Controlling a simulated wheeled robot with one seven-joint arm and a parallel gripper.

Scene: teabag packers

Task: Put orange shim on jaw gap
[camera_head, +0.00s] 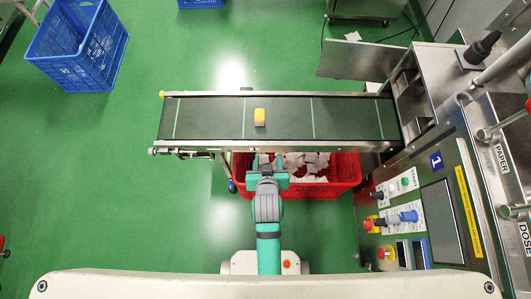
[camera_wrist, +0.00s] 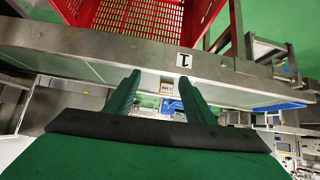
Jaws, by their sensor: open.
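I cannot pick out the orange block in the wrist view. I cannot make out the jaw gap in either view.
The conveyor's metal side rail (camera_wrist: 90,48) crosses the wrist view. A red crate (camera_head: 341,176) with white teabags stands below the belt's near edge. A control panel (camera_head: 400,210) with knobs and a machine stand at right. A blue crate (camera_head: 80,45) is far left; green floor is clear at left.

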